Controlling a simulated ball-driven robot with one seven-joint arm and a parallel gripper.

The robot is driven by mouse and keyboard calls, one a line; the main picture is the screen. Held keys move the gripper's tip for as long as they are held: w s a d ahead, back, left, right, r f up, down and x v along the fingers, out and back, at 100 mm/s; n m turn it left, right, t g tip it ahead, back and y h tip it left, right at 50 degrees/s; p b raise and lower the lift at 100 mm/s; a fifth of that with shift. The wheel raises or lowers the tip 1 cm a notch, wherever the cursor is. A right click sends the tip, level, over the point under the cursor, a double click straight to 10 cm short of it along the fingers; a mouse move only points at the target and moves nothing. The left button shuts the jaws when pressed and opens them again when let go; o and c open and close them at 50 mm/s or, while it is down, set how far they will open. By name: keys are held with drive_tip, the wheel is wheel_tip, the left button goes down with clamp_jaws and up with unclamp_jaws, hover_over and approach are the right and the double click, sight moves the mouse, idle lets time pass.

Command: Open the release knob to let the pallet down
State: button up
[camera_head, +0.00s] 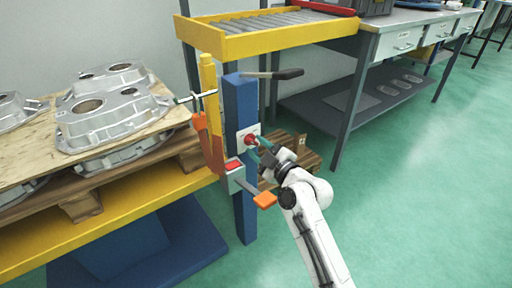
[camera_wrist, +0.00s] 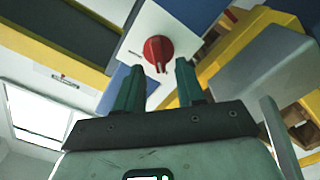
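The red release knob (camera_head: 250,140) sits on a white plate (camera_head: 243,133) fixed to the blue post (camera_head: 240,105). In the wrist view the red knob (camera_wrist: 157,48) shows just beyond my fingertips, in line with the gap between them. My gripper (camera_head: 260,148) is at the end of the white arm, close to the knob from the right; its two green fingers (camera_wrist: 160,66) are apart with nothing between them. I cannot tell whether they touch the knob. The wooden pallet (camera_head: 85,203) rests on a yellow platform at left, carrying several aluminium castings (camera_head: 110,122).
A lever with a dark grip (camera_head: 288,74) juts from the post above the knob. An orange-ended handle (camera_head: 265,200) juts out below. A yellow roller conveyor (camera_head: 270,38) is behind, with a grey workbench (camera_head: 400,20) at right. The green floor (camera_head: 420,180) at right is clear.

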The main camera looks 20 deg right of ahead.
drive_tip(key=shift+w+a, duration=0.2)
drive_tip(key=shift+w, duration=0.45)
drive_tip(key=shift+c, duration=0.4)
clamp_jaws()
